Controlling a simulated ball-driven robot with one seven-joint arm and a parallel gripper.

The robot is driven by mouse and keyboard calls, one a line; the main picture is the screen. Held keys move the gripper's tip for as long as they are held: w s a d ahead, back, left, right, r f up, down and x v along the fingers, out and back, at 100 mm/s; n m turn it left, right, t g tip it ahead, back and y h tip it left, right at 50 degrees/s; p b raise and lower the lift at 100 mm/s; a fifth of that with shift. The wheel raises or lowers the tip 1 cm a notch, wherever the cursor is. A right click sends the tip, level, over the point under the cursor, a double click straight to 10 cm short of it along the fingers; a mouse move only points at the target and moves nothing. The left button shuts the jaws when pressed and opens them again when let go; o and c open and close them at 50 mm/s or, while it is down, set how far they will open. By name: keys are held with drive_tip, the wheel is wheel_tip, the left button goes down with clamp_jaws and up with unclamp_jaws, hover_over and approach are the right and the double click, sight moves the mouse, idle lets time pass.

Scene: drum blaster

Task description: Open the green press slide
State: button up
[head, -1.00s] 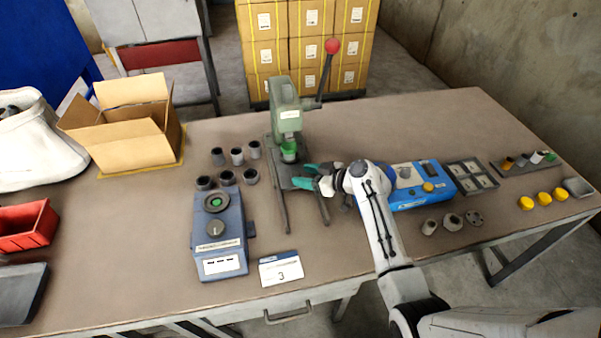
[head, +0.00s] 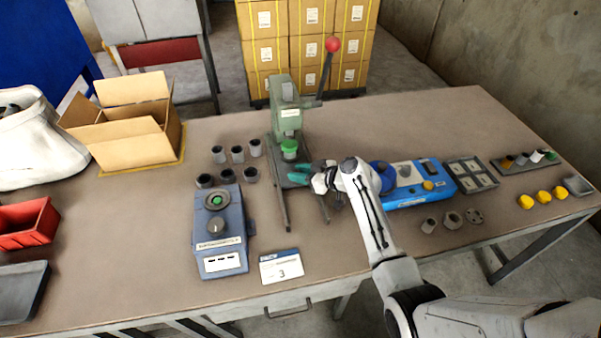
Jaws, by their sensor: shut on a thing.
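The green press (head: 286,100) stands at the back middle of the table, with its lever up and a red knob (head: 332,45) on the lever's end. A green-topped part (head: 289,146) sits under the press head. Two dark rails (head: 281,200) run from the press base toward the table's front.
A blue-grey box (head: 219,240) with a green button stands left of the rails, several grey cups behind it. A blue device (head: 417,185) lies close right of my wrist. A label card (head: 281,268) lies in front. An open cardboard box (head: 130,140) stands left.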

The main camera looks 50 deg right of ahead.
clamp_jaws()
drive_tip(key=s+a, duration=0.2)
drive_tip(key=s, duration=0.2)
drive_tip(key=s+a+p, duration=0.1)
drive_tip(key=s+a, duration=0.2)
drive_tip(key=s, duration=0.1)
drive_tip(key=s+a, duration=0.3)
drive_tip(key=s, duration=0.1)
drive_tip(key=shift+a, duration=0.1)
drive_tip(key=o, duration=0.8)
unclamp_jaws()
